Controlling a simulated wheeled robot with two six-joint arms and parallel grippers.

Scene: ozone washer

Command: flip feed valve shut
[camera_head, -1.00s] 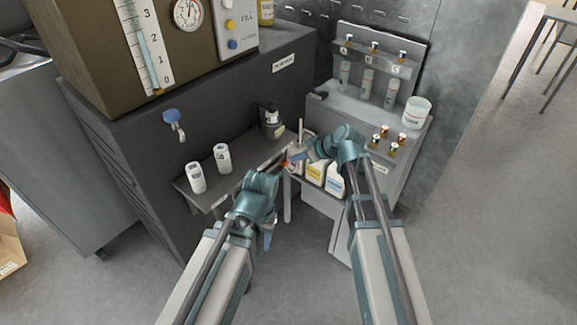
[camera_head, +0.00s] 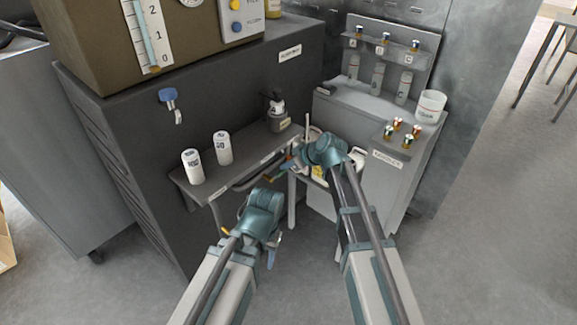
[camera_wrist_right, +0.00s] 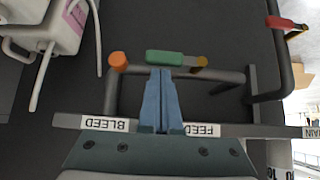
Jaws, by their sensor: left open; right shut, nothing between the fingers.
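In the right wrist view, which shows the labels upside down, the feed valve's green lever (camera_wrist_right: 165,57) lies along the pipe, with a brass pivot (camera_wrist_right: 200,62) at its right end. The FEED label (camera_wrist_right: 201,130) is on the rail below. My right gripper (camera_wrist_right: 162,76) is shut and empty, its tips right at the green lever; I cannot tell whether they touch. It also shows in the head view (camera_head: 291,164), by the pipework under the shelf. My left gripper (camera_head: 272,256) is lower and to the left, open and clear of the valves; its fingers are small and partly hidden.
An orange handle (camera_wrist_right: 118,61) sits beside the green lever, above the BLEED label (camera_wrist_right: 104,124). A red lever (camera_wrist_right: 286,27) is at the right. The shelf (camera_head: 250,148) holds two white canisters and a dark bottle. A blue-handled tap (camera_head: 168,95) is on the cabinet.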

